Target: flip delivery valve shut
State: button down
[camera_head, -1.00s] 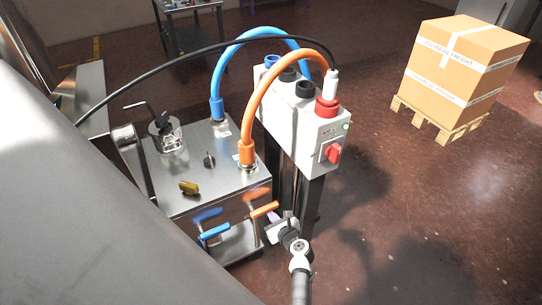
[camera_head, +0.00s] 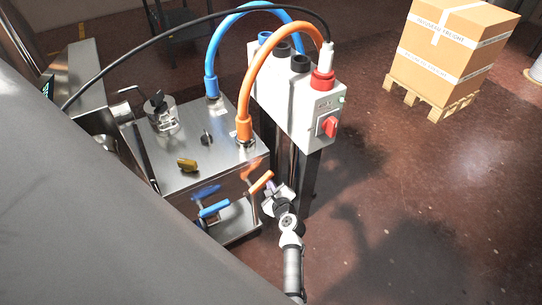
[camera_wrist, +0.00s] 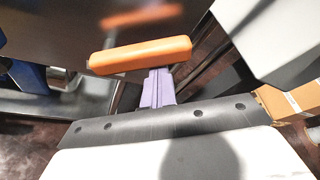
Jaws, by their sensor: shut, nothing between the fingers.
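An orange lever handle (camera_head: 261,182) and a blue lever handle (camera_head: 214,208) stick out from the front of the steel cabinet (camera_head: 225,165). I cannot read which one is the delivery valve. My gripper (camera_head: 267,204) is just below and right of the orange handle, its purple fingers shut with nothing between them. In the wrist view the orange handle (camera_wrist: 140,55) lies across, slightly tilted, just beyond the closed fingertips (camera_wrist: 158,80). The fingertips are very close to its underside; I cannot tell whether they touch. Part of the blue handle (camera_wrist: 28,76) shows at the left.
A white control box (camera_head: 296,112) with a red switch (camera_head: 329,127) stands on dark posts right beside my gripper. Orange (camera_head: 247,90) and blue (camera_head: 212,60) hoses arch above. A wrapped carton (camera_head: 455,45) sits far right.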

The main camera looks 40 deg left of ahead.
jog(key=s+r+n+t+b, duration=0.1)
jog(key=n+b, duration=0.2)
jog(key=s+a+r+n+t+b, duration=0.1)
jog(key=n+b, duration=0.2)
jog(key=s+r+n+t+y+b, duration=0.1)
jog(key=n+b, duration=0.1)
jog(key=shift+s+a+r+n+b, duration=0.3)
jog(key=shift+r+n+b, duration=0.1)
jog(key=shift+y, duration=0.3)
dwell(0.3)
notch_tip(320, 180, up, 20)
jog(key=p, duration=0.7)
jog(key=shift+t+p, duration=0.3)
jog(key=shift+p, duration=0.05)
jog(key=shift+r, duration=0.15)
